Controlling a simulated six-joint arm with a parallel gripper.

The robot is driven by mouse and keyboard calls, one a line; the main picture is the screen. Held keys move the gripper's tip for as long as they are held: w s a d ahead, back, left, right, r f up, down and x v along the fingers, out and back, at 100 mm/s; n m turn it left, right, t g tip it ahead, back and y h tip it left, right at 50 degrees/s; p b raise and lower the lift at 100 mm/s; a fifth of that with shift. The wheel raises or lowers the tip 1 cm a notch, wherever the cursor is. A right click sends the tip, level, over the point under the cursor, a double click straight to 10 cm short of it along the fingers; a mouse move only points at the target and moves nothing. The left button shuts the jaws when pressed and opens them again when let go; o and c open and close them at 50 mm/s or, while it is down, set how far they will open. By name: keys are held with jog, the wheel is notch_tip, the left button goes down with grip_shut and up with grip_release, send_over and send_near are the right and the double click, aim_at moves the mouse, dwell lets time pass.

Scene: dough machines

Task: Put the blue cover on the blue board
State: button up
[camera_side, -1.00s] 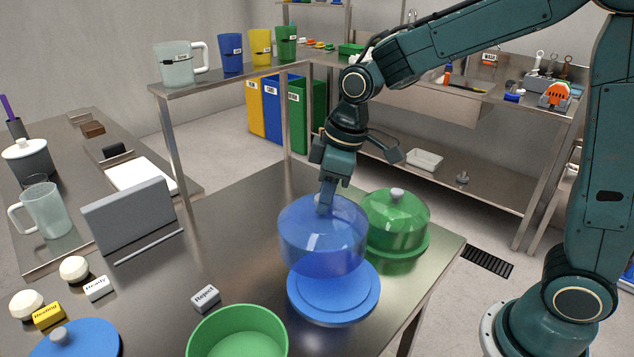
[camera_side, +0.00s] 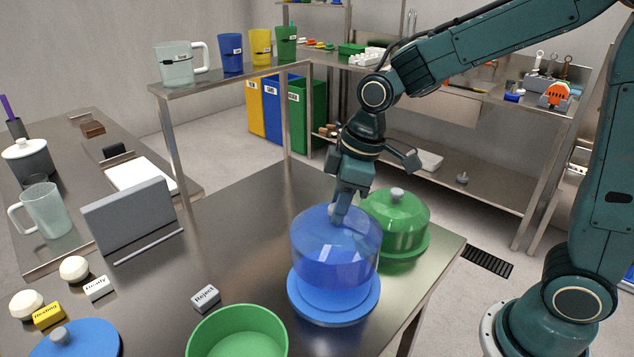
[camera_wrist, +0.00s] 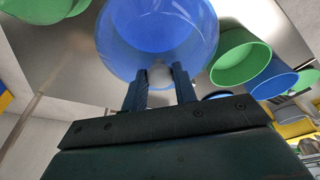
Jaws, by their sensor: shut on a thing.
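The clear blue cover (camera_side: 336,246) hangs from my gripper (camera_side: 340,212), which is shut on its knob. The cover is roughly upright above the round blue board (camera_side: 334,306) on the steel table. Its lower rim overlaps the board in the side view; I cannot tell whether they touch. In the wrist view the knob sits between the two fingers of my gripper (camera_wrist: 160,84), with the blue cover (camera_wrist: 150,30) beyond them.
A green cover (camera_side: 398,222) stands on a green board close behind and right. A green bowl (camera_side: 240,335), a Reject label block (camera_side: 206,298) and a grey upright panel (camera_side: 130,218) are on the left. The table's right edge is near the board.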

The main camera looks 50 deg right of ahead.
aim_at(338, 228)
jog(key=shift+f, duration=3.8)
jog(key=o, duration=1)
jog(key=shift+r, duration=0.1)
jog(key=v, duration=1.3)
jog(key=shift+d+r, duration=0.1)
jog(key=shift+r, duration=0.2)
